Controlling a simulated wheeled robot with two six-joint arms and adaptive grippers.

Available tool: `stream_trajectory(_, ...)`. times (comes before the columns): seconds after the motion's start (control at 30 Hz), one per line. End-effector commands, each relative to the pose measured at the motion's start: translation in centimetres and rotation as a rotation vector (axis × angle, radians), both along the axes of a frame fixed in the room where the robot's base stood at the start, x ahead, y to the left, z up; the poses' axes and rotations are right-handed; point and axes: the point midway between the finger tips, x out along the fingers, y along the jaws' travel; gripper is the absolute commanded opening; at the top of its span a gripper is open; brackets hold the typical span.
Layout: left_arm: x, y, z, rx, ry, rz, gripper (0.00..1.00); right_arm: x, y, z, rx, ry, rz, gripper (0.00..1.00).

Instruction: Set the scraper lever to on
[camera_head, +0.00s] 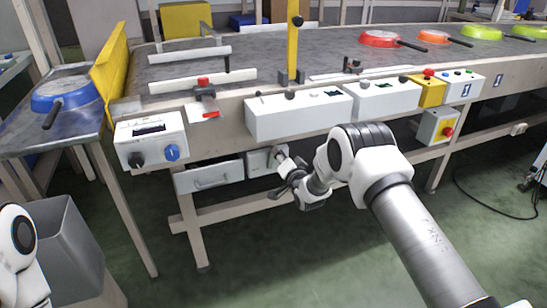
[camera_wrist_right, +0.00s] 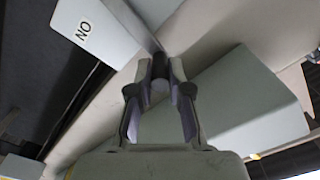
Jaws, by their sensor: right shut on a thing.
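My right gripper (camera_head: 283,190) is in front of a small light grey box (camera_head: 258,162) under the conveyor's front edge. In the right wrist view, the right gripper (camera_wrist_right: 160,88) is shut on a dark, round-ended bar (camera_wrist_right: 160,68), which appears to be the scraper lever's handle. A pale plate with an "ON" label (camera_wrist_right: 84,30) is beyond the fingers, at upper left. In the head view the gripper and wrist hide the handle, so I cannot tell the lever's setting. My left gripper is out of view.
White control boxes (camera_head: 298,119) line the conveyor's front edge above the gripper. A drawer (camera_head: 210,178) is to its left. Red, orange and green pans ride on the belt at right. A blue pan (camera_head: 64,92) is on the left table. A grey bin (camera_head: 70,250) stands at lower left.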

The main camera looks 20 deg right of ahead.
Motion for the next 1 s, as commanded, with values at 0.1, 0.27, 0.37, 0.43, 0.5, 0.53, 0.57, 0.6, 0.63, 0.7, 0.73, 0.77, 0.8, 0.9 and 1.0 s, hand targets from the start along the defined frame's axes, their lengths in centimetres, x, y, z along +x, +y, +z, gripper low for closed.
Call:
stream_trajectory(0.1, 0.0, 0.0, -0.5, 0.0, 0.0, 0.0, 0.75, 0.0, -0.9, -0.4, 0.104, 0.004, -0.004, 0.0)
stream_trajectory(0.27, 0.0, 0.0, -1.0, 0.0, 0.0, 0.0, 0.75, 0.0, -1.8, -0.8, 0.232, 0.009, -0.003, 0.0)
stream_trajectory(0.37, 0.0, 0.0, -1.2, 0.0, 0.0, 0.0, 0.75, 0.0, -2.3, -1.0, 0.298, 0.012, -0.003, 0.0)
stream_trajectory(0.43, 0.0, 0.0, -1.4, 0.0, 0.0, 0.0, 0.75, 0.0, -2.5, -1.1, 0.336, 0.014, -0.002, 0.0)
stream_trajectory(0.5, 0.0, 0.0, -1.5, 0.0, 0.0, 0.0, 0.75, 0.1, -2.7, -1.3, 0.368, 0.015, -0.002, 0.0)
stream_trajectory(0.53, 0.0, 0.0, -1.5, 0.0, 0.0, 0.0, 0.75, 0.1, -2.7, -1.3, 0.379, 0.015, -0.002, 0.0)
stream_trajectory(0.57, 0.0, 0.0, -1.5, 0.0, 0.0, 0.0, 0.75, 0.1, -2.8, -1.3, 0.39, 0.016, -0.002, 0.0)
stream_trajectory(0.6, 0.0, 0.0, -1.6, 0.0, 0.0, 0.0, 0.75, 0.1, -2.8, -1.4, 0.401, 0.016, -0.002, 0.0)
stream_trajectory(0.63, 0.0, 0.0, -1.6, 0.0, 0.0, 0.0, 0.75, 0.1, -2.9, -1.4, 0.409, 0.016, -0.002, 0.0)
stream_trajectory(0.7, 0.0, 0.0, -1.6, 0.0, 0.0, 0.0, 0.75, 0.1, -3.0, -1.4, 0.423, 0.017, -0.002, 0.0)
stream_trajectory(0.73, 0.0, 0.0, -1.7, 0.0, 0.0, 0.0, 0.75, 0.1, -3.0, -1.4, 0.427, 0.017, -0.002, 0.0)
stream_trajectory(0.77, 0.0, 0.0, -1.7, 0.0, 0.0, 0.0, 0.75, 0.1, -3.0, -1.5, 0.431, 0.017, -0.002, 0.0)
stream_trajectory(0.8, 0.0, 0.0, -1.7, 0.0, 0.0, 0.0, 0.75, 0.1, -3.0, -1.5, 0.435, 0.017, -0.002, 0.0)
stream_trajectory(0.9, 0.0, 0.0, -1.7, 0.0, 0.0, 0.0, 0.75, 0.1, -3.1, -1.5, 0.439, 0.017, -0.002, 0.0)
stream_trajectory(1.0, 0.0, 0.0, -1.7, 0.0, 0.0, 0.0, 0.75, 0.1, -3.1, -1.5, 0.44, 0.017, -0.002, 0.0)
